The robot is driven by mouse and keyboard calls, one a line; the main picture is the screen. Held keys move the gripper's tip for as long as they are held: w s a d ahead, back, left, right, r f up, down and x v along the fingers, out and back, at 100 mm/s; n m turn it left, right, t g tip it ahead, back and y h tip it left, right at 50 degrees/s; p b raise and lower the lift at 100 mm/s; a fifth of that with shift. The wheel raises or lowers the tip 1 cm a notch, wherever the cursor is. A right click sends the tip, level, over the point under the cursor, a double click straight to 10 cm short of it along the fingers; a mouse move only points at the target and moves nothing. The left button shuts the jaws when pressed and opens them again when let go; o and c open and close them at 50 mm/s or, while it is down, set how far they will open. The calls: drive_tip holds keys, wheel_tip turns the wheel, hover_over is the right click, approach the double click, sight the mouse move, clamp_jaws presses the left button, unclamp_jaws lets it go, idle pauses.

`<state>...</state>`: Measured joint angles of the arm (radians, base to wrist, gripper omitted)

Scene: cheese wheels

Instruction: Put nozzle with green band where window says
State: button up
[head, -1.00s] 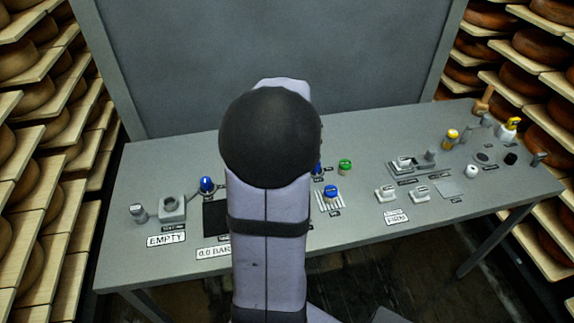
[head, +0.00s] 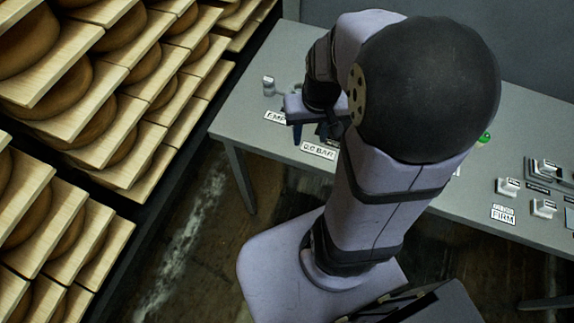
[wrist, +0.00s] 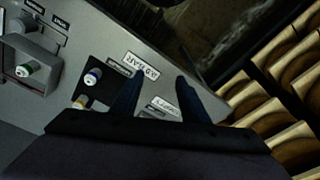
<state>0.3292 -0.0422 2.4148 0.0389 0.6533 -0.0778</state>
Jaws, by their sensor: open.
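A nozzle with a green band (wrist: 25,70) and a pale top shows at the left of the wrist view, at a grey framed unit (wrist: 45,80). A green item (head: 485,138) shows beside my arm in the head view; I cannot tell if it is the same one. My gripper (wrist: 159,80) is open and empty, its dark blue fingers apart above the table's left front part. In the head view it (head: 312,130) hangs near the labels. A "0.0 BAR" label (head: 319,151) and a partly covered "EMPTY" label (head: 275,117) lie there. No window text is readable.
A small grey item (head: 268,87) stands at the table's left end. Cheese shelves (head: 110,90) rise left. A "FIRM" label (head: 502,215) lies right.

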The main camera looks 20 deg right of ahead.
drive_tip(key=s+a+f+n+g, duration=0.1)
drive_tip(key=s+a+n, duration=0.2)
drive_tip(key=s+a, duration=0.2)
drive_tip(key=a, duration=0.3)
drive_tip(key=shift+s+a+f, duration=0.15)
drive_tip(key=shift+s+a, duration=0.1)
drive_tip(key=shift+a, duration=0.1)
idle(0.7)
